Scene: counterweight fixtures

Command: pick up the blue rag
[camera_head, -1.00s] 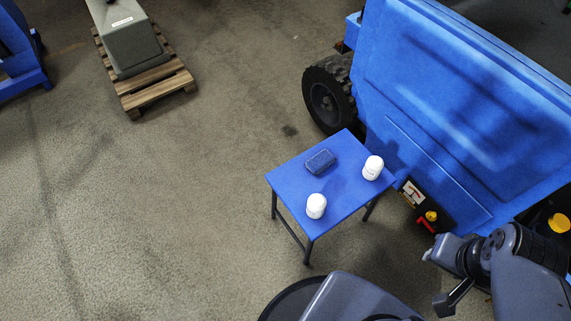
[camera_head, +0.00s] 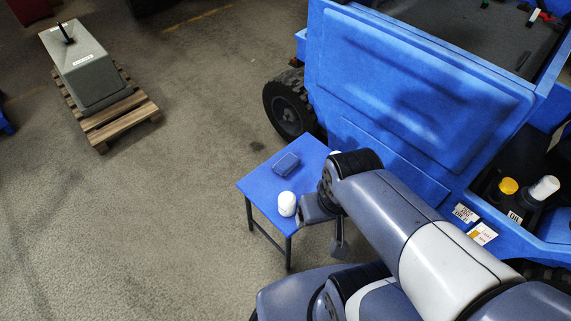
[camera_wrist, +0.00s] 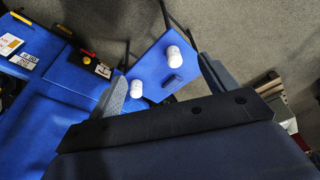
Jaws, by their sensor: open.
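The blue rag (camera_head: 286,164) is a small, dark blue folded block. It lies on the blue table (camera_head: 262,185) toward its far left part. In the wrist view the rag (camera_wrist: 175,86) shows between the two white canisters and between my fingers, some way beyond them. My gripper (camera_head: 326,224) is at the table's right side in the head view, apart from the rag. In the wrist view my gripper (camera_wrist: 162,70) has its two fingers spread wide with nothing between them.
A white canister (camera_head: 287,204) stands near the table's front. A second one (camera_wrist: 136,89) is mostly hidden behind my arm in the head view. A large blue vehicle (camera_head: 410,90) stands close behind the table. A grey weight (camera_head: 83,68) sits on a pallet. Floor left of the table is clear.

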